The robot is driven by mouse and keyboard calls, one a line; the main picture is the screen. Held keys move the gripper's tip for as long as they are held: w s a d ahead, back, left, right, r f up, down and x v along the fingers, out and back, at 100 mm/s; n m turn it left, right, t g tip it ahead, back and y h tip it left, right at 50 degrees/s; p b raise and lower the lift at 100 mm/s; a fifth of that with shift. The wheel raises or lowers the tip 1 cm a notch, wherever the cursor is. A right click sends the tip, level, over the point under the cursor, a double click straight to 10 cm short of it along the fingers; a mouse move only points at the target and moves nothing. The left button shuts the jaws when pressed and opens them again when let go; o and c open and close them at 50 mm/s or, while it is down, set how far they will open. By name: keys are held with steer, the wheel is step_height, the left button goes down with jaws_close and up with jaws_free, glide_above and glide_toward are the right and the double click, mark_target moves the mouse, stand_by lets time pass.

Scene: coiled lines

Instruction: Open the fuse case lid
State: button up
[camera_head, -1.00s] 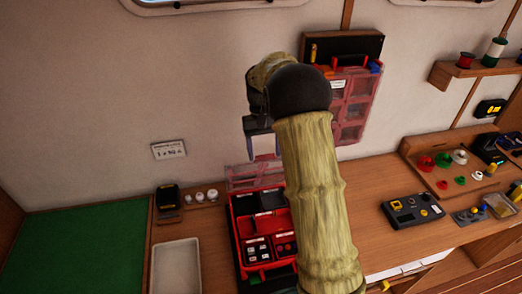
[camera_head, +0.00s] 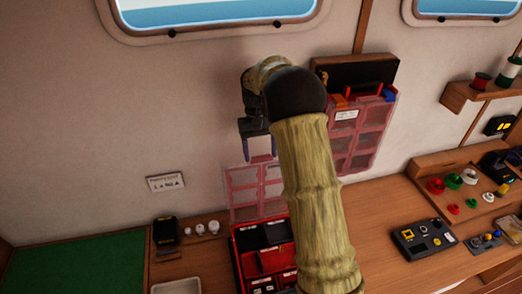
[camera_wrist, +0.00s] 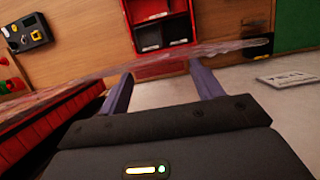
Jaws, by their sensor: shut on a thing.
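The red fuse case (camera_head: 240,244) stands on the desk with its compartments uncovered. Its clear pinkish lid (camera_head: 242,188) stands raised at the back of the case. My gripper (camera_head: 261,150) is at the lid's upper edge, with my forearm covering the right part of the case. In the wrist view, the lid's edge (camera_wrist: 238,45) runs across at the fingertips of my gripper (camera_wrist: 160,78), and the red case (camera_wrist: 165,28) shows beyond it. The jaws are shut on the lid; the exact contact is hard to see.
A green mat (camera_head: 75,268) and pale tray (camera_head: 176,286) lie left. A yellow-buttoned device (camera_head: 424,238) and spools are right. Wood between is clear.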

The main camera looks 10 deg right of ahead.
steer(key=shift+w+f, duration=0.1)
steer(key=shift+f, duration=0.5)
steer(key=shift+c, duration=0.2)
steer(key=o, duration=1.2)
steer(key=shift+c, duration=0.2)
steer(key=b+v, duration=0.2)
steer(key=v, duration=0.6)
steer(key=shift+r, duration=0.3)
